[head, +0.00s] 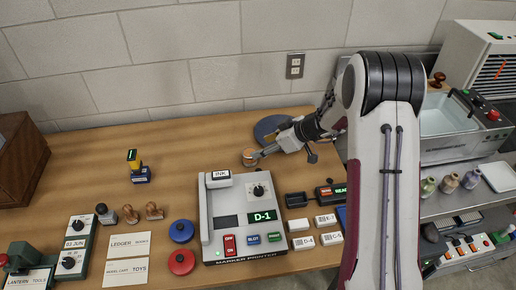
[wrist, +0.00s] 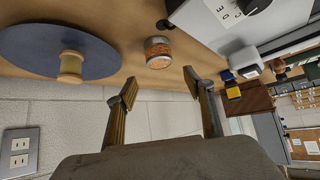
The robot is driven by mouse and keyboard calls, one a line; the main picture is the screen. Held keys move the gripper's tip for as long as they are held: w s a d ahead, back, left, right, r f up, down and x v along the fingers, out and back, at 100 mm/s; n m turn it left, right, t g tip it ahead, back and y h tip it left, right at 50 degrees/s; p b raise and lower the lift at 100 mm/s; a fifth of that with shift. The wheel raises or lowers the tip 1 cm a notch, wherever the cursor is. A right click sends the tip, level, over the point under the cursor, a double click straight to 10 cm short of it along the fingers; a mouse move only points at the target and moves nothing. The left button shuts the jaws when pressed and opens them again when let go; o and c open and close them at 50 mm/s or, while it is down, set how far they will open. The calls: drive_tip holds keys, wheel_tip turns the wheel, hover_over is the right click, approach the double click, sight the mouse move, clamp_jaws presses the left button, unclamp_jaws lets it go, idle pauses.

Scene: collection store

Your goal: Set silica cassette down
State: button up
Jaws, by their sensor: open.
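The silica cassette looks to be the small round canister with orange contents (head: 249,158), on the wooden table behind the marker printer. In the wrist view the cassette (wrist: 158,53) stands just beyond my fingertips, centred between them with a visible gap. My gripper (wrist: 160,86) is open, its two fingers spread apart with nothing between them. In the head view my gripper (head: 262,154) reaches in low from the right, close beside the cassette. The exact gap is hard to tell there.
The marker printer (head: 222,258) stands in front of the cassette. Stamps (head: 130,214) and cards stand at left.

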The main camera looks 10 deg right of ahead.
drive_tip(key=shift+v, duration=1.7)
drive_tip(key=shift+r, duration=0.1)
drive_tip(key=s+a+r+m+g+h, duration=0.1)
drive_tip(key=s+a+r+m, duration=0.15)
drive_tip(key=s+r, duration=0.6)
drive_tip(key=s+a+r+m+g+h, duration=0.1)
drive_tip(key=s+a+r, duration=0.2)
drive_tip(key=s+r, duration=0.55)
drive_tip(key=s+d+r+m+h, duration=0.1)
drive_tip(key=s+d+m, duration=0.1)
drive_tip(key=s, duration=0.5)
drive_tip(key=s+d+r+m+t+h, duration=0.1)
drive_tip(key=s+d+r+m+h, duration=0.1)
drive_tip(key=s, duration=0.6)
drive_tip(key=s+d+r+m+h, duration=0.1)
drive_tip(key=s+d+m, duration=0.1)
drive_tip(key=s, duration=0.5)
drive_tip(key=shift+s+d+r+t+h, duration=0.2)
drive_tip(key=shift+d+t+h, duration=0.2)
drive_tip(key=shift+d, duration=0.15)
drive_tip(key=shift+m, duration=0.25)
